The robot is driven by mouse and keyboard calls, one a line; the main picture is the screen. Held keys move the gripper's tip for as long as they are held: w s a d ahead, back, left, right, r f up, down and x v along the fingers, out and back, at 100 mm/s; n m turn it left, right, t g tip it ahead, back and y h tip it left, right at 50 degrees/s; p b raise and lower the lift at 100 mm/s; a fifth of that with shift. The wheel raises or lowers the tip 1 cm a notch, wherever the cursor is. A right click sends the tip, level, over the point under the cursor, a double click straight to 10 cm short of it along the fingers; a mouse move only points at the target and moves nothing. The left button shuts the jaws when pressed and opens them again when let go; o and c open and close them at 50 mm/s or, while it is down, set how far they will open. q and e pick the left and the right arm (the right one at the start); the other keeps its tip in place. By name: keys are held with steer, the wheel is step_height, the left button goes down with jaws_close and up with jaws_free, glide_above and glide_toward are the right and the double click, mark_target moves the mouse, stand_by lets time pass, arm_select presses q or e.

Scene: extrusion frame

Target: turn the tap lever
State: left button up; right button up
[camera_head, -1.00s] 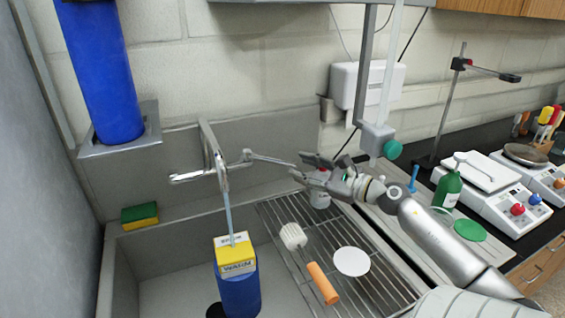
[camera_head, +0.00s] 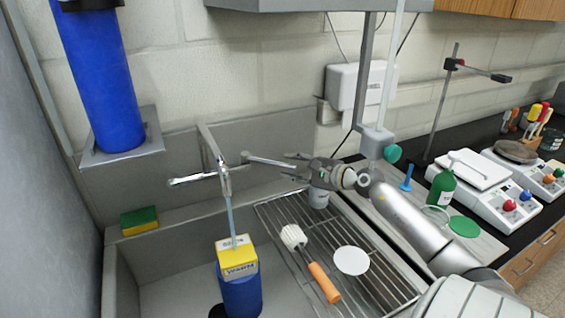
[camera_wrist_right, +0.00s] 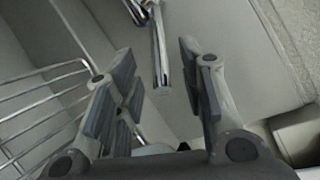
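The metal tap (camera_head: 222,175) stands at the back of the sink, with a thin stream running down from its spout. One lever (camera_head: 268,161) extends right from the tap, and another (camera_head: 192,179) extends left. My right gripper (camera_head: 290,167) is open at the free end of the right lever. In the right wrist view, a chrome lever (camera_wrist_right: 159,60) lies ahead between the spread fingers (camera_wrist_right: 158,75), with gaps on both sides; I see no contact. A blue container with a yellow top (camera_head: 237,260) stands under the stream. My left gripper is out of view.
A wire drying rack (camera_head: 380,285) holds a brush (camera_head: 310,262) and a white disc (camera_head: 351,261) below my right arm. A sponge (camera_head: 139,220) lies on the left sink ledge.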

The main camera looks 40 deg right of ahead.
mark_target(269, 162)
steer(key=shift+p+x, duration=0.55)
steer(key=shift+x, duration=1.75)
steer(key=shift+s, duration=0.1)
jaws_close()
